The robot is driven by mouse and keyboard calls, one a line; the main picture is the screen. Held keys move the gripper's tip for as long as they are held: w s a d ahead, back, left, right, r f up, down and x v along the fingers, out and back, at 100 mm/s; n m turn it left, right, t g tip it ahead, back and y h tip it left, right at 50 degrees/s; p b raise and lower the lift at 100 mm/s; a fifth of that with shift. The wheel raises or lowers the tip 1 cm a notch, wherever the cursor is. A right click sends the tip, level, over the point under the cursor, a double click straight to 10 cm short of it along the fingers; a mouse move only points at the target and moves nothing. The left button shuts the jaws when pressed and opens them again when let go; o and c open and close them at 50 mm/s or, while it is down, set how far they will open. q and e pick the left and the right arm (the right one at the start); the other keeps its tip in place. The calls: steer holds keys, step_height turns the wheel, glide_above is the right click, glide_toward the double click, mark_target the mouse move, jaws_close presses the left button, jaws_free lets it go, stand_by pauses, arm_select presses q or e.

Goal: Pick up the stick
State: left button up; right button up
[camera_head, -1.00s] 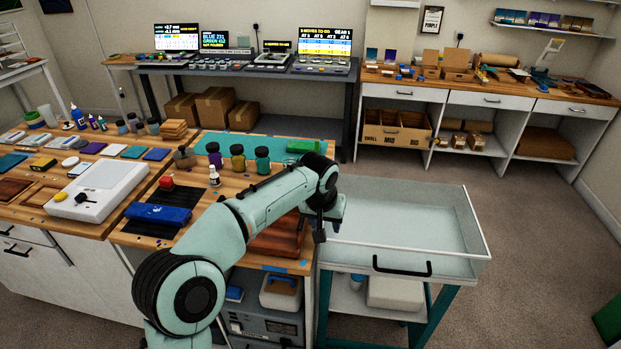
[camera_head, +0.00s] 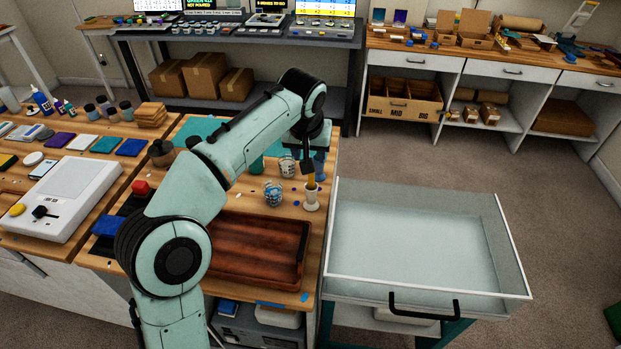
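My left gripper (camera_head: 308,168) points down at the right edge of the wooden workbench, its fingers small and dark. Directly below it stands a small white holder (camera_head: 312,201). A short yellowish-brown piece, perhaps the top of a stick (camera_head: 311,184), shows at the holder's mouth, close under the fingertips. I cannot tell whether the fingers touch it or how far apart they are. My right gripper is out of view.
Two patterned cups (camera_head: 273,193) (camera_head: 287,166) stand left of the holder. A reddish-brown wooden tray (camera_head: 303,238) lies in front. A pale open-topped cart (camera_head: 425,289) stands to the right. My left arm hides bench items behind it.

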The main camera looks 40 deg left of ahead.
mark_target(311, 175)
arm_select(q)
steer(key=b+x, duration=0.1)
steer(key=x, duration=0.6)
steer(key=shift+s+d, duration=0.1)
steer(key=shift+s, duration=0.1)
steer(key=shift+b+x, duration=0.3)
steer(key=shift+x, duration=2.85)
steer(key=shift+r, duration=0.1)
jaws_close()
